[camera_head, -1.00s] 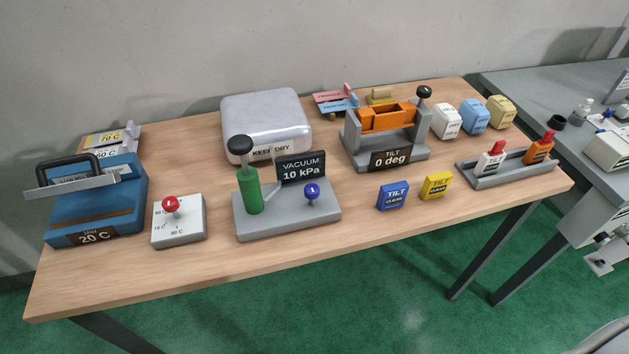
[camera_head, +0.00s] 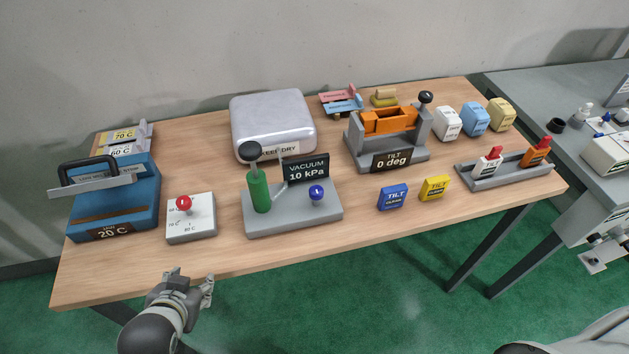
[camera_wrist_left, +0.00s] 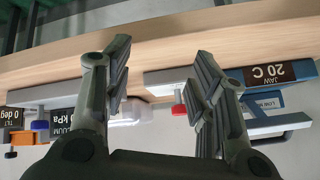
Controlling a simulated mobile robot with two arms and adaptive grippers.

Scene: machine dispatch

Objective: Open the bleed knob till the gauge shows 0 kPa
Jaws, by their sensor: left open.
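The vacuum unit's grey base (camera_head: 290,219) stands on the table and carries a green pump (camera_head: 259,191) with a black ball handle. Its gauge (camera_head: 306,170) reads VACUUM 10 kPa. The blue bleed knob (camera_head: 317,192) sits on the base, right of the pump. In the left wrist view the blue knob (camera_wrist_left: 40,125) shows at the left, beyond the fingers. My left gripper (camera_head: 190,285) is open and empty in front of the table's front edge, below and left of the vacuum unit. My right gripper is not in view.
A grey box with a red knob (camera_head: 184,203) and a blue 20 C unit (camera_head: 115,205) stand at left. Blue (camera_head: 393,197) and yellow (camera_head: 435,188) TILT blocks lie right of the vacuum unit. A silver case (camera_head: 272,122) stands behind it. The table front before it is clear.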

